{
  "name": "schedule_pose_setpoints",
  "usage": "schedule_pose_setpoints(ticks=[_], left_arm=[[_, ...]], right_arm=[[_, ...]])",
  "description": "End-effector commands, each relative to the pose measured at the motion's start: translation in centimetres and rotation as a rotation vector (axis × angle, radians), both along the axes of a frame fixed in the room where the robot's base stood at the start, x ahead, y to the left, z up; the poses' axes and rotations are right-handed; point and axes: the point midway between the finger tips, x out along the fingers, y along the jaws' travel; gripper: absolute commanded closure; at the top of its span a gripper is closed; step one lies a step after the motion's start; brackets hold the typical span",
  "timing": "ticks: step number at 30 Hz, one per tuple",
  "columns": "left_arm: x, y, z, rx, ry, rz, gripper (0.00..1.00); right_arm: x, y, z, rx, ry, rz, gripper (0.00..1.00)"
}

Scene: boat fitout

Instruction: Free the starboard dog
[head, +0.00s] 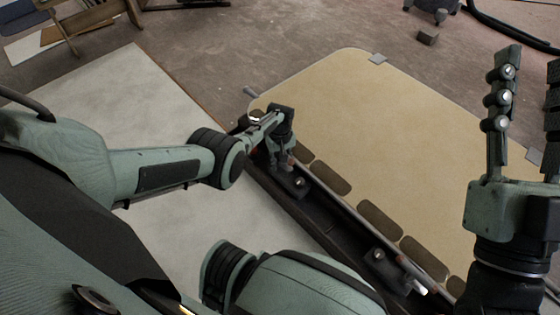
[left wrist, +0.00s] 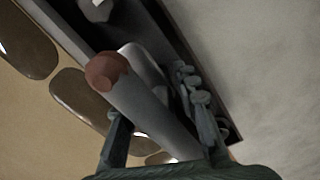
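A beige panel (head: 400,120) with dark oval slots along its near edge lies beside a dark rail (head: 325,215). Dark fittings with pale round heads sit on the rail, one (head: 298,183) close to my left gripper and one (head: 378,255) farther right. My left gripper (head: 283,163) points down at the rail. In the left wrist view, its fingers (left wrist: 162,130) stand apart on either side of a grey lever (left wrist: 150,105) with a reddish-brown end. I cannot tell whether they touch it. No label shows which fitting is starboard. My right gripper (head: 526,95) is raised, open and empty.
A pale board (head: 120,110) lies left of the rail. Small grey clips (head: 377,58) sit on the panel's edges. A wooden stool (head: 90,20) stands at the back left, and a small dark block (head: 428,38) lies on the floor beyond the panel.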

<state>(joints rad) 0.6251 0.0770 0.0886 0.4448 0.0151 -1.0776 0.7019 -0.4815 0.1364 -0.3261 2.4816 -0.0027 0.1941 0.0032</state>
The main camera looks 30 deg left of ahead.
Motion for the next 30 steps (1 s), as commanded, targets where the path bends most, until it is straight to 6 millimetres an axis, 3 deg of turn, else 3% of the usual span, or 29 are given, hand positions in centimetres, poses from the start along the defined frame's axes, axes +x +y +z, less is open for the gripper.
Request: schedule_pose_setpoints(ticks=[14,30], left_arm=[[0.3,0.2,0.5,0.003,-0.007,0.002,0.62],[0.1,0.1,6.4,0.002,-0.003,0.001,0.62]], right_arm=[[0.0,0.0,0.3,-0.002,-0.010,0.002,0.60],[0.0,0.0,0.2,-0.001,-0.007,0.000,0.60]])
